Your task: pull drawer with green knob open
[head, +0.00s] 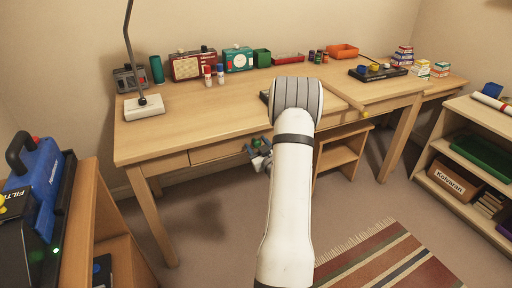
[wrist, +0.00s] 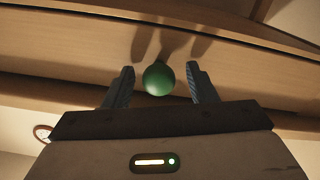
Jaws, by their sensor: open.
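The green knob (wrist: 158,78) shows in the wrist view on a wooden drawer front (wrist: 90,50). My gripper (wrist: 163,76) is open, with one finger on each side of the knob. There is a gap between the knob and each finger. In the head view, my gripper (head: 259,153) is at the front of the desk drawer (head: 215,151), partly hidden by my white arm. A bit of the green knob (head: 256,143) shows there. The drawer front looks flush with the desk frame.
The desk top (head: 240,101) carries a lamp (head: 144,107), radios, boxes and small bottles along the back. A striped rug (head: 385,260) lies on the floor, and a shelf unit (head: 475,150) stands at the right.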

